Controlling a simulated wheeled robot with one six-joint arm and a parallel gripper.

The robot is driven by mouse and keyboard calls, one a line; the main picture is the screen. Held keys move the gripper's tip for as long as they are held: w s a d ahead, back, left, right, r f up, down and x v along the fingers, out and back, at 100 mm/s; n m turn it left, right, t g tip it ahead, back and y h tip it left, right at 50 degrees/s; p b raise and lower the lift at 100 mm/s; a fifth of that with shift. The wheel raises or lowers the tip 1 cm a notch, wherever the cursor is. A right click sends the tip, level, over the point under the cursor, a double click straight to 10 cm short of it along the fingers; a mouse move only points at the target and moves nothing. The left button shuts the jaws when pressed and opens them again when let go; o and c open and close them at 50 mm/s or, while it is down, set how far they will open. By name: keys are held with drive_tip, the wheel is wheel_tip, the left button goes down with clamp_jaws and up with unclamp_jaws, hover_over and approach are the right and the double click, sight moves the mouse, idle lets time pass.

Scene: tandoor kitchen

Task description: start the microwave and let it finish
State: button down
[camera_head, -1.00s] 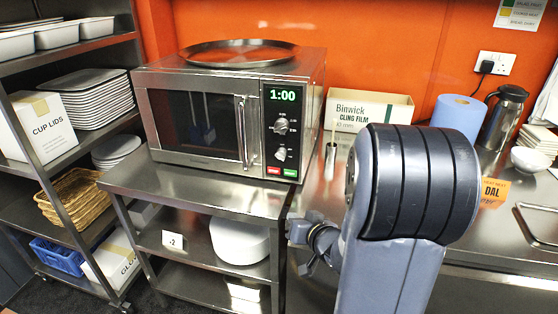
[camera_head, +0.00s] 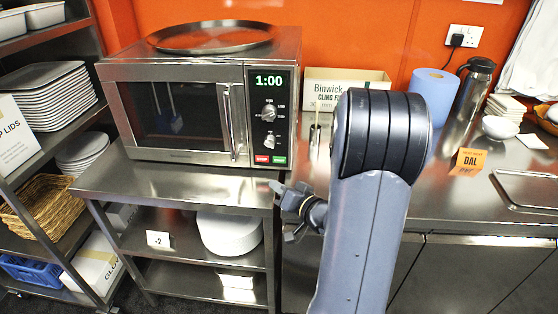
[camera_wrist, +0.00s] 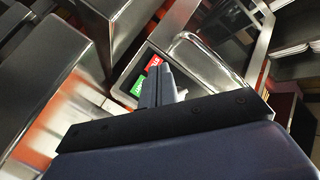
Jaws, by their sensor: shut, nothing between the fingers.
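The steel microwave (camera_head: 190,157) stands on a steel stand with its door (camera_head: 180,112) shut. Its display (camera_head: 270,80) reads 1:00 in green. Two dials (camera_head: 268,112) sit below the display, and below them are a red button (camera_head: 262,159) and a green button (camera_head: 279,160). Both buttons show in the wrist view, red (camera_wrist: 153,62) beside green (camera_wrist: 139,85). My gripper (camera_head: 273,186) is shut and empty, below and in front of the buttons. In the wrist view its fingertips (camera_wrist: 158,72) overlap the button area; I cannot tell whether they touch.
A round steel tray (camera_head: 212,38) lies on the microwave. The stand (camera_head: 170,180) has a bare front strip. A counter (camera_head: 440,190) to the right holds a cling film box (camera_head: 330,82), a blue roll (camera_head: 432,92) and a flask (camera_head: 474,85). A shelf rack with plates and baskets stands left.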

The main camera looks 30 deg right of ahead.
sight(279, 160)
drive_tip(key=shift+w+d+p, duration=0.15)
drive_tip(key=shift+w+d, duration=0.55)
drive_tip(key=shift+w, duration=0.35)
drive_tip(key=shift+w+d+p, duration=0.15)
drive_tip(key=shift+w+d, duration=0.6)
drive_tip(key=shift+w, duration=0.35)
drive_tip(key=shift+w+d+p, duration=0.15)
drive_tip(key=shift+w+d, duration=0.55)
drive_tip(key=shift+w, duration=0.35)
drive_tip(key=shift+w+d, duration=0.1)
drive_tip(key=shift+w, duration=0.05)
drive_tip(key=shift+w+d, duration=0.15)
drive_tip(key=shift+w, duration=0.05)
